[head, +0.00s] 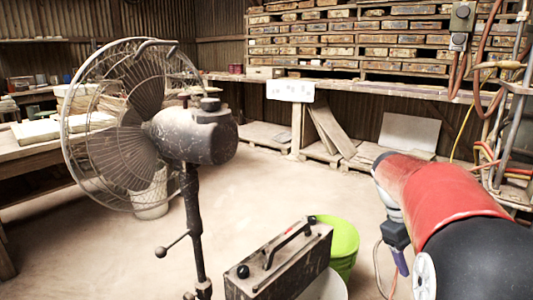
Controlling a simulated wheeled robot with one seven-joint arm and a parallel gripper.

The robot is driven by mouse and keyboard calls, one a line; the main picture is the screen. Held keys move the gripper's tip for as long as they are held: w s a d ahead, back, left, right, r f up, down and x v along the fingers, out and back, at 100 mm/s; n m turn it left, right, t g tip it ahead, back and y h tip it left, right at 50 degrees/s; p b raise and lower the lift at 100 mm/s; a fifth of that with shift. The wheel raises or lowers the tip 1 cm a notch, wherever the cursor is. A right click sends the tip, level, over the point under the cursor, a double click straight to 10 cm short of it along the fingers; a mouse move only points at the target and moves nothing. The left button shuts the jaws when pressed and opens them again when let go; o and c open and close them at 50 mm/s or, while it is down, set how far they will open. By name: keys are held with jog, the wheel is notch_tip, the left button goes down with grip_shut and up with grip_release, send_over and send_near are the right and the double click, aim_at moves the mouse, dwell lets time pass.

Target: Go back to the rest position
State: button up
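My gripper is not in the head view, and no part of my arm that I can make out shows there. No tile press or tile can be made out. I cannot see what my gripper holds, or whether it is open or shut.
A large stand fan (125,125) stands at left. A dark metal box with a handle (280,265) and a green bucket (343,240) are low in front. A red and black machine (440,190) fills the right. Workbenches and shelves line the walls; open floor (240,210) lies between.

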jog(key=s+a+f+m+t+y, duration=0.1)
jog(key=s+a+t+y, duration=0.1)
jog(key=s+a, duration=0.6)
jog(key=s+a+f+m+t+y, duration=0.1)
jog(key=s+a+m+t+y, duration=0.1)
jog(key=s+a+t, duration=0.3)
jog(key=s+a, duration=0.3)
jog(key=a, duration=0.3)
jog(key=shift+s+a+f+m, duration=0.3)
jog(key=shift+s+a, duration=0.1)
